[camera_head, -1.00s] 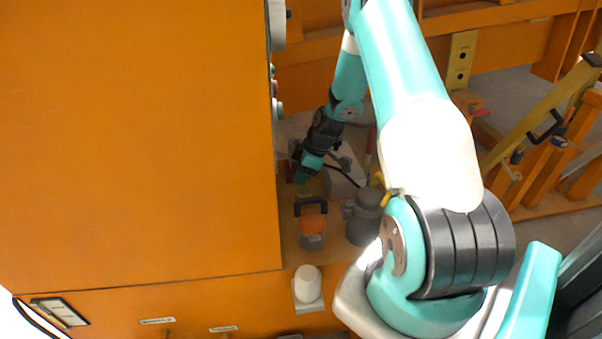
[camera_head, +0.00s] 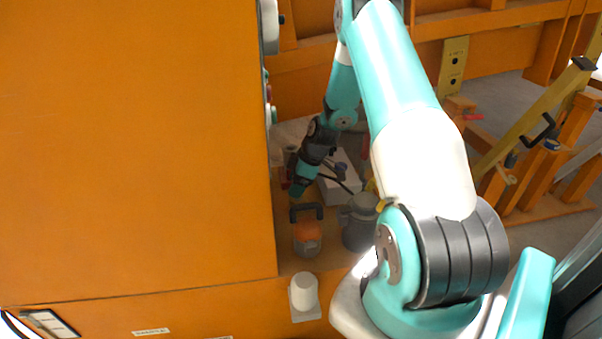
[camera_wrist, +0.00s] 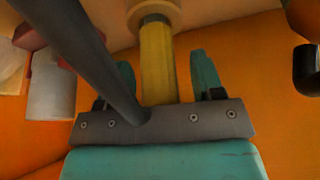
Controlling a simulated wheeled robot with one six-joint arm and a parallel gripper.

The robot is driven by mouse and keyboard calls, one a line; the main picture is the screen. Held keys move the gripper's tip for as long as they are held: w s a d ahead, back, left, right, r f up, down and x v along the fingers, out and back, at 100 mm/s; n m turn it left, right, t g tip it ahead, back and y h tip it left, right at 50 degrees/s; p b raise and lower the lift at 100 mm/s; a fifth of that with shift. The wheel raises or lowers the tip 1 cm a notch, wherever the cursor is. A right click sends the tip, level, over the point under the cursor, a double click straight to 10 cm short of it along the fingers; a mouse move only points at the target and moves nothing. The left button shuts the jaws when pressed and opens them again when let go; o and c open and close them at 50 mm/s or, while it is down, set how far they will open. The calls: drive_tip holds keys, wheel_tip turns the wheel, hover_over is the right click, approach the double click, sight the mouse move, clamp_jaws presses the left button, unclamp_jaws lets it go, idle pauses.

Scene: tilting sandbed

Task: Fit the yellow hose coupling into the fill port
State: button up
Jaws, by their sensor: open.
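The yellow hose coupling (camera_wrist: 158,62) is a cylinder in the wrist view, between the two teal fingers of my gripper (camera_wrist: 166,78). The fingers are open, with a gap on each side of the coupling. Its far end meets a pale, round collar (camera_wrist: 154,12), which looks like the fill port; how deep it sits cannot be told. A dark hose or rod crosses the wrist view in front, from upper left to the gripper's middle. In the head view my gripper (camera_head: 300,186) is low beside the orange cabinet, and the coupling cannot be made out.
The tall orange cabinet (camera_head: 140,140) stands close on the left. An orange-and-grey handled container (camera_head: 307,237), a grey canister (camera_head: 358,230) and a white cylinder (camera_head: 304,291) stand nearby. A pale box (camera_head: 338,188) is just right of my gripper. Yellow and orange beams rise at right.

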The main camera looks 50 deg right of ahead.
drive_tip(key=v, duration=1.7)
drive_tip(key=shift+r+p, duration=0.2)
drive_tip(key=shift+p, duration=0.25)
